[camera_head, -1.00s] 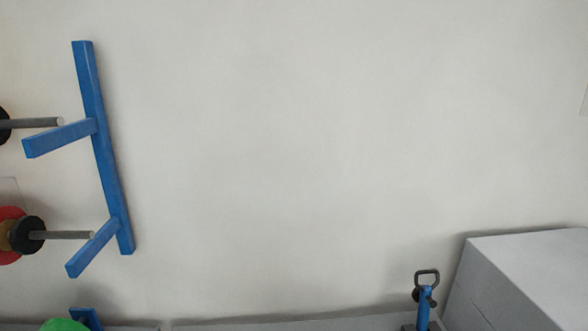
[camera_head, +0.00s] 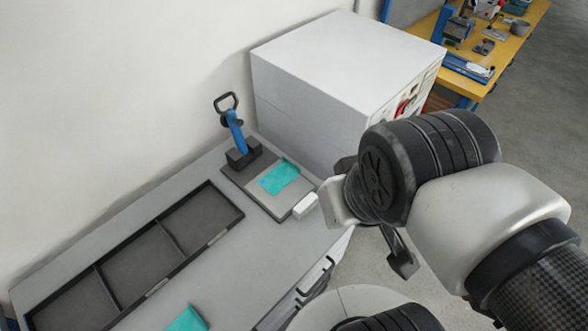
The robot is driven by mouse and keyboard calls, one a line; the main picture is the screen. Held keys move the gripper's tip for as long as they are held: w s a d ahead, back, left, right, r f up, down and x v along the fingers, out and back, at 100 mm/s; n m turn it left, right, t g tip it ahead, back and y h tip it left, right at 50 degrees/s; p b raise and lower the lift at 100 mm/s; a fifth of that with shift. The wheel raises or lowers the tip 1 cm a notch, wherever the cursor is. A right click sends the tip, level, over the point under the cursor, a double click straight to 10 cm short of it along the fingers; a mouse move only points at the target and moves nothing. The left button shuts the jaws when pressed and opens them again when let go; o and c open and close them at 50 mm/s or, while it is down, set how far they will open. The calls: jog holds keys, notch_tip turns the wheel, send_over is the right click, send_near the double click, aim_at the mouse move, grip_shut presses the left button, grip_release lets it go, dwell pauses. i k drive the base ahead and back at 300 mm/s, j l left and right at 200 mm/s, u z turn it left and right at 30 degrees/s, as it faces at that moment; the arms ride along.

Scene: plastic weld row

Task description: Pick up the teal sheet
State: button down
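A flat teal sheet (camera_head: 279,176) lies on the grey base plate (camera_head: 252,191) of a small blue-handled press (camera_head: 237,139) on the grey bench. A second teal sheet (camera_head: 187,320) lies on the bench at the bottom edge of the picture and is partly cut off. My gripper (camera_head: 401,262) is mostly hidden behind my wrist, to the right of the press. Only a dark part of it shows below the wrist, out past the bench edge. Its fingertips and any grip are not clear. Both sheets appear apart from it.
A dark divided tray (camera_head: 135,262) lies along the bench's left side. A large grey cabinet (camera_head: 345,52) stands behind the press. A small white block (camera_head: 305,206) is at the plate's corner. A yellow bench (camera_head: 500,40) with tools stands at the back right.

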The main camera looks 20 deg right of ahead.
aim_at(278, 178)
jog(key=j+u, duration=0.15)
jog(key=u, duration=1.35)
jog(key=l+z, duration=0.1)
jog(key=z, duration=1.4)
jog(key=i+l+u, duration=0.1)
jog(key=l, duration=0.3)
jog(key=i+l, duration=0.2)
jog(key=l, duration=0.15)
jog(key=i+l+u, duration=0.15)
jog(key=l, duration=0.25)
